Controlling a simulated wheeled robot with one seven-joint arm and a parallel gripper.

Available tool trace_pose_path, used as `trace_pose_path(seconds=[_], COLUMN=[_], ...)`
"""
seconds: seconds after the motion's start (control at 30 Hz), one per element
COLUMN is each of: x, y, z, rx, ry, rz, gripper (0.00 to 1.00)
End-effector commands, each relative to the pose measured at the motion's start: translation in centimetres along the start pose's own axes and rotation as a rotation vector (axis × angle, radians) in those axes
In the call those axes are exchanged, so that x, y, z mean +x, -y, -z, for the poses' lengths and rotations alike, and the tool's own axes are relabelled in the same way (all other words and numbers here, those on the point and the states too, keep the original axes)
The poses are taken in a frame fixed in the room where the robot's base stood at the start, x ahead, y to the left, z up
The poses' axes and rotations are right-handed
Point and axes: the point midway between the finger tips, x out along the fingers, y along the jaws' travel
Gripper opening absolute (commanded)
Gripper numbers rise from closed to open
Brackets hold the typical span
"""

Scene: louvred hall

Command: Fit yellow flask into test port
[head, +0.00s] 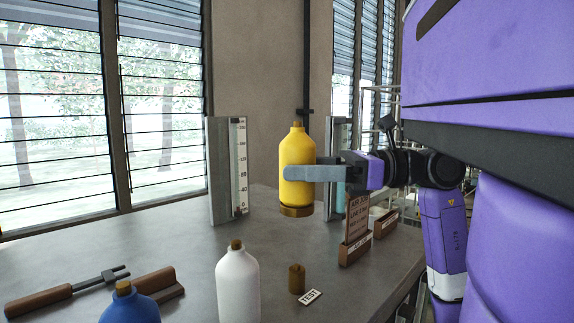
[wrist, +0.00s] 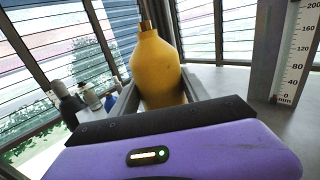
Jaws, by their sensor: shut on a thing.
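The yellow flask (head: 297,150) is upright, with a brown cap on top and a brown ring at its base. My gripper (head: 300,173) is shut around its body and holds it above the grey table. In the wrist view the flask (wrist: 160,75) stands between the two fingers (wrist: 160,95). A short brown stub (head: 297,278) stands on the table beside a small tag (head: 311,297) reading TEST, and appears to be the test port. It is below and nearer the camera than the flask, with a clear gap between them. I cannot see the flask's underside.
A white bottle (head: 238,285) stands left of the stub, and a blue bottle (head: 130,305) is at the front left. A fork-ended tool (head: 70,290) lies at the left. A scale panel (head: 228,170) and a sign on a brown block (head: 357,220) stand further back.

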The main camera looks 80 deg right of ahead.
Motion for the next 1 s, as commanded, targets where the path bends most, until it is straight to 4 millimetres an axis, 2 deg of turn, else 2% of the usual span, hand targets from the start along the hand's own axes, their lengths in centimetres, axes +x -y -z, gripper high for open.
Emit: trace_pose_path(seconds=[0.5,0.7,1.0], x=[0.0,0.0,0.0], y=[0.0,0.0,0.0], z=[6.4,7.5,7.9], rx=[-0.001,-0.001,-0.002], ry=[0.0,0.0,0.0], rz=[-0.001,-0.001,-0.001], gripper=[0.0,0.0,0.0])
